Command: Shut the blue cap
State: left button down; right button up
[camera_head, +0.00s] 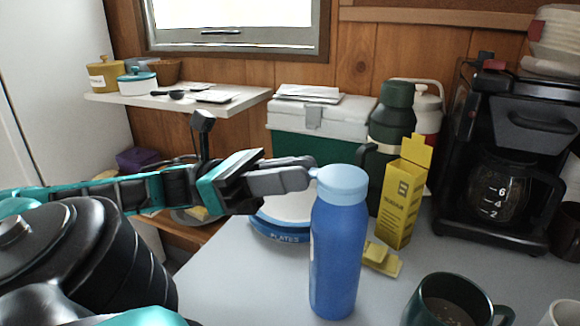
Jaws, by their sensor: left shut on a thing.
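A blue bottle (336,258) stands upright on the grey table in the head view. The light blue cap (343,183) sits level on top of its neck. A small part of the cap sticks out on its left side. My left gripper (309,178) reaches in from the left at cap height. Its grey fingers are closed at the cap's left edge, shut on the cap. The fingertips hide part of that edge, and I cannot tell whether the cap is fully shut. My right gripper is out of view.
A yellow box (401,201) and a dark green flask (390,135) stand behind the bottle. A dark green mug (447,303) is at the front right, a coffee maker (508,150) at the right.

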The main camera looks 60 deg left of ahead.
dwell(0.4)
pick_arm(q)
jog(key=c, duration=1)
grip_release()
jog(key=shift+c, duration=0.2)
jog(key=v, duration=1.3)
jog(key=shift+w, duration=0.1)
